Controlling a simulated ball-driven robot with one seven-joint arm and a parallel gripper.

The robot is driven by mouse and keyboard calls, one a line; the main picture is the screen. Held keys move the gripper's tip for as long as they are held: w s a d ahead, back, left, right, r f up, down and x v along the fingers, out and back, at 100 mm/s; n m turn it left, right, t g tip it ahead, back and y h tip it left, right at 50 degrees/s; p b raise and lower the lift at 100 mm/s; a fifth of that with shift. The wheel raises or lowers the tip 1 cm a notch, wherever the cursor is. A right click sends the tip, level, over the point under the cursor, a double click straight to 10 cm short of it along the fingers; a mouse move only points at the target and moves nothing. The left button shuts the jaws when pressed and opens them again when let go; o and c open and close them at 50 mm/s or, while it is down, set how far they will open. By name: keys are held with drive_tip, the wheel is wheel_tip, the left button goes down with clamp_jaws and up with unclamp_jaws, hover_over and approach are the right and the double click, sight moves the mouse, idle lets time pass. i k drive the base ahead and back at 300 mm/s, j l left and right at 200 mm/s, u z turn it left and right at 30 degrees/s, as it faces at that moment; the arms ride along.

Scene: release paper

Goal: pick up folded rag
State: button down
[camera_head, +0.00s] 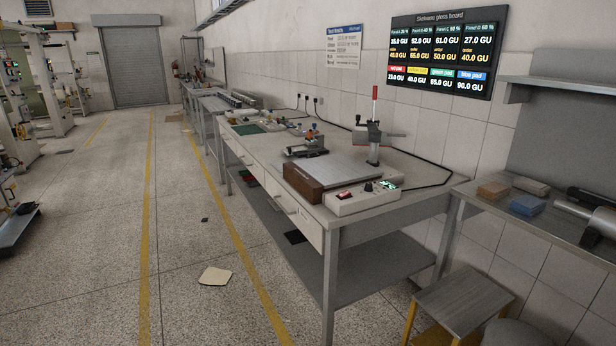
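No item is clearly marked as the folded rag. A blue folded cloth-like item (527,204) lies on the grey side bench at the right. A tan block-like item (493,191), possibly also folded cloth, lies to its left, and a pale rolled or folded item (531,185) lies behind them. A flat beige piece (215,276), cloth or paper, lies on the floor between the yellow lines. My gripper is not in view.
A long workbench (335,205) with a lower shelf runs along the wall, carrying a press and a control box (362,199). A small stool (462,297) stands before the side bench (570,235). The speckled floor at left is mostly clear.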

sight(529, 205)
drive_tip(key=z, duration=0.6)
drive_tip(key=i+j+z, duration=0.15)
drive_tip(key=z, duration=0.3)
drive_tip(key=i+j+z, duration=0.15)
drive_tip(key=j+z, duration=0.15)
drive_tip(key=z, duration=0.15)
drive_tip(key=j+z, duration=0.3)
drive_tip(key=z, duration=0.15)
drive_tip(key=i+j+z, duration=0.1)
drive_tip(key=j+z, duration=0.45)
drive_tip(key=j, duration=0.6)
drive_tip(key=j+z, duration=0.15)
drive_tip(key=j, duration=0.55)
drive_tip(key=k+j+z, duration=0.1)
drive_tip(key=j, duration=0.55)
drive_tip(key=z, duration=1.4)
drive_tip(key=u, duration=0.55)
